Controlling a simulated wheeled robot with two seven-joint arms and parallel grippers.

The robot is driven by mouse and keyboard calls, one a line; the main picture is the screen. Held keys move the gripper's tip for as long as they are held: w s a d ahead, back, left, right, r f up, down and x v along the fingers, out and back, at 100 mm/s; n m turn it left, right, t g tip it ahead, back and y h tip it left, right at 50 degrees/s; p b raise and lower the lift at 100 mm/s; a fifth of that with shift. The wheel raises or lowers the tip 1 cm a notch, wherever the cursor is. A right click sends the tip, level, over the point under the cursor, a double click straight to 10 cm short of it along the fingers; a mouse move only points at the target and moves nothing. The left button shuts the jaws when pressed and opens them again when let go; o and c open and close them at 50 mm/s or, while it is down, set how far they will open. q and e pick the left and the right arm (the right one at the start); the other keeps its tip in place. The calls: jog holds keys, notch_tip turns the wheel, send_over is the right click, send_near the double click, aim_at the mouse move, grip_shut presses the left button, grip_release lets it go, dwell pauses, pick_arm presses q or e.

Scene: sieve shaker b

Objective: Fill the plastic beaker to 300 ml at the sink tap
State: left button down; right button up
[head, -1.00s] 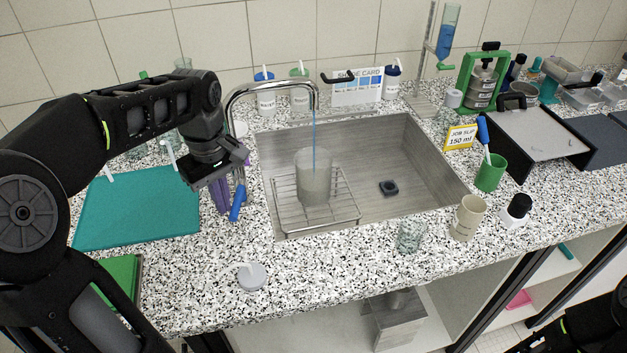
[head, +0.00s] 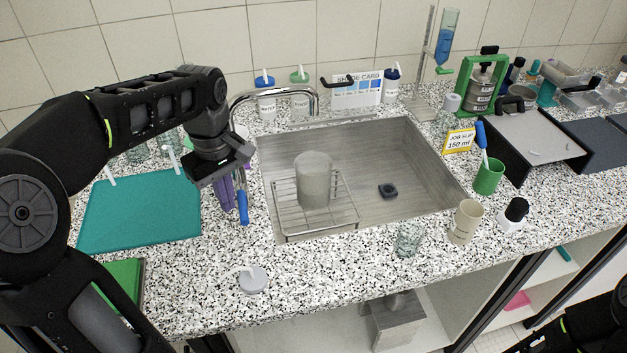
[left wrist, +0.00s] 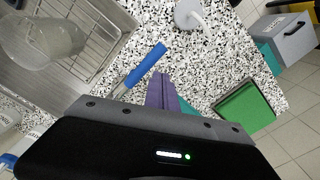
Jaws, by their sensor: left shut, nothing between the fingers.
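The translucent grey plastic beaker (head: 313,180) stands upright on a wire rack (head: 345,222) in the sink, under the tap spout (head: 316,106). It also shows in the left wrist view (left wrist: 40,40). Its water level and marks cannot be read. No water stream shows from the spout. The tap's blue lever (head: 243,208) is left of the sink and shows in the left wrist view (left wrist: 145,65). My left gripper (head: 225,194) is shut and empty just left of the lever; its purple fingers (left wrist: 163,92) show apart from the lever's tip. My right gripper is out of view.
A teal mat (head: 140,210) lies left of the gripper. A yellow job slip (head: 459,140) reads 150 ml. The front counter is mostly clear.

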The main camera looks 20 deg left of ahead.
pick_arm(q)
jog(key=shift+s+a+r+p, duration=0.15)
jog(key=shift+r+p, duration=0.6)
jog(key=shift+r, duration=0.5)
jog(key=shift+s+a+r+p, duration=0.15)
jog(key=shift+r+p, duration=0.6)
jog(key=shift+r, duration=0.45)
jog(key=shift+w, duration=0.1)
